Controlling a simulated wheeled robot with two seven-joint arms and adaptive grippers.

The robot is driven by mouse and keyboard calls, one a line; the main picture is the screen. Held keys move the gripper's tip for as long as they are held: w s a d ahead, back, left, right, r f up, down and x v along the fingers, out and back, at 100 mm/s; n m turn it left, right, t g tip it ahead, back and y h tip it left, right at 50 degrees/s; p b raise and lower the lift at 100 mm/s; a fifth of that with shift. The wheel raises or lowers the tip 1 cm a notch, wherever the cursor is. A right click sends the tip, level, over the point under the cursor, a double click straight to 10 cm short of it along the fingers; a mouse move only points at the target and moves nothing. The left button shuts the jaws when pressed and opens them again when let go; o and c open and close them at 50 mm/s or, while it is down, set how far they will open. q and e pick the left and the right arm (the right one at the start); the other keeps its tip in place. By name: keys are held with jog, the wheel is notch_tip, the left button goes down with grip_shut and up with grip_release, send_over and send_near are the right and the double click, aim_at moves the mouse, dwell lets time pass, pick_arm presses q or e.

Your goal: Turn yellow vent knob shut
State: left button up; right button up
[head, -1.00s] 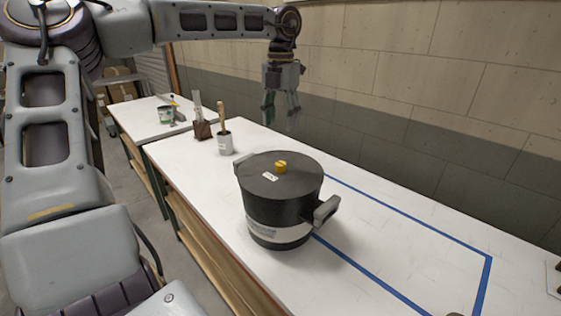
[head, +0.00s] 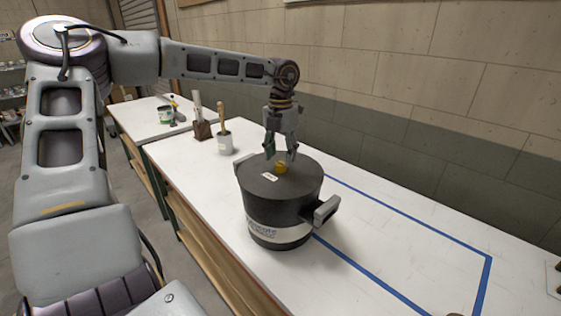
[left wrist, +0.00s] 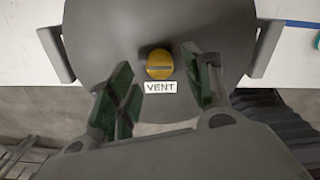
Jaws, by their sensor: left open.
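The yellow vent knob (head: 281,168) sits on the lid of a dark grey pot (head: 278,208) with two side handles. The left wrist view shows the knob (left wrist: 159,65) with a dark slot running across the picture, above a white VENT label (left wrist: 160,87). My left gripper (head: 281,157) points down just over the lid, close to the knob. Its green-padded fingers (left wrist: 160,85) are open, one on each side of the label and knob, with gaps to the knob. Whether the fingertips are level with the knob is hard to tell. My right gripper is not in view.
The pot stands on a white bench (head: 375,235) with a blue tape outline (head: 410,221). A wall runs along the far side.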

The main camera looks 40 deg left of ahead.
aim_at(281, 167)
pick_arm(q)
jog(key=shift+f, duration=1.45)
jog(key=c, duration=1)
